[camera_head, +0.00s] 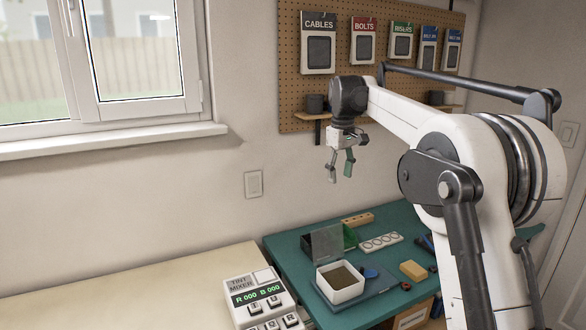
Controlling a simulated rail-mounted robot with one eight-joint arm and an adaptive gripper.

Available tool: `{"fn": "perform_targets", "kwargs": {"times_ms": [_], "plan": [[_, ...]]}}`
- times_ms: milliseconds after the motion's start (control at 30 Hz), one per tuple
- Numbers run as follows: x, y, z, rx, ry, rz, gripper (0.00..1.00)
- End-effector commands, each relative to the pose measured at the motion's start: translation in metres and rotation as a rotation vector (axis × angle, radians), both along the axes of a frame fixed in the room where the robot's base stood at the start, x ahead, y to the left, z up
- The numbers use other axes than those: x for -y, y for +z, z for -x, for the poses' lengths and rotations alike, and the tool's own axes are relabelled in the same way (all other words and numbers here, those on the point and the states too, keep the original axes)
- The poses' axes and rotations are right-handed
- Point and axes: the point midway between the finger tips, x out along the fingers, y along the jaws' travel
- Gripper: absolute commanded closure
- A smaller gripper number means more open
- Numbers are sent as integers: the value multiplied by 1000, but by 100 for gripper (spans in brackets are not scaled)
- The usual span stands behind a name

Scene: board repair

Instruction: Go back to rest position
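My gripper (340,172) hangs at the end of my white arm, raised in front of the wall and below the pegboard. Its two fingers point down and are spread apart. Nothing shows between them. It is high above the green work mat (285,255) and touches nothing that I can see.
On the green mat stand a white box with brown contents (335,292), a grey panel (327,243), a white holed strip (381,242) and a yellow block (413,270). A tint mixer (262,300) sits at the front. The pegboard (289,60) holds labelled bins. The beige counter (130,295) is clear.

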Motion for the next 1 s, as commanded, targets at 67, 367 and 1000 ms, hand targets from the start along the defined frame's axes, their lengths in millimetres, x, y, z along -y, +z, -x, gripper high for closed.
{"fn": "perform_targets", "kwargs": {"times_ms": [67,367,1000], "plan": [[4,12,18,24,-26,-6,61],[19,42,89,114,-122,-31,61],[43,32,268,301,-323,-106,61]]}}
